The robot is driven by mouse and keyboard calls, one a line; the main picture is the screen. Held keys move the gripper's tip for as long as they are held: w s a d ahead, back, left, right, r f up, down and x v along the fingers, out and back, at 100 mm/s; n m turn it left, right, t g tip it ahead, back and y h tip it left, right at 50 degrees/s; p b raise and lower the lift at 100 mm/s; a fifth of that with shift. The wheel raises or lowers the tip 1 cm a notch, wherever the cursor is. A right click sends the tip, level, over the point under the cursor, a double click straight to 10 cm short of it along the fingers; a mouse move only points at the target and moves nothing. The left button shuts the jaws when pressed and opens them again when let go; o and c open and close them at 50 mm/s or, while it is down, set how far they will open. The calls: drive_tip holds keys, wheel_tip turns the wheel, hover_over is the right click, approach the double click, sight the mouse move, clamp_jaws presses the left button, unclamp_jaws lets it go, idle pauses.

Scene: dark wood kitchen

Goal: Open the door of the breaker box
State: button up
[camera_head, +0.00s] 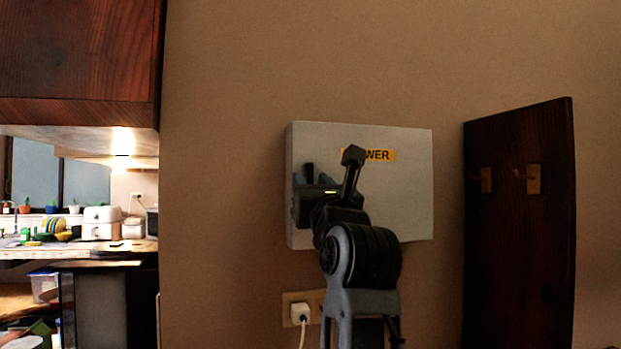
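The breaker box (408,205) is a light grey box on the brown wall, with a yellow label ending in "WER". Its front looks flat and the door appears shut. My gripper (307,178) is in front of the box's left part, with its fingers toward the box's left side. My arm comes up from below and hides the middle and lower part of the box and part of the label. I cannot tell whether the fingers touch the box or hold anything. No handle of the door can be made out.
A dark wood board (520,240) with brass hooks stands to the right of the box. A wall outlet with a white plug (299,313) is below. At left are a dark wood cabinet (75,50) and a kitchen counter. The wall above the box is clear.

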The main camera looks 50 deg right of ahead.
clamp_jaws()
idle(0.4)
idle(0.4)
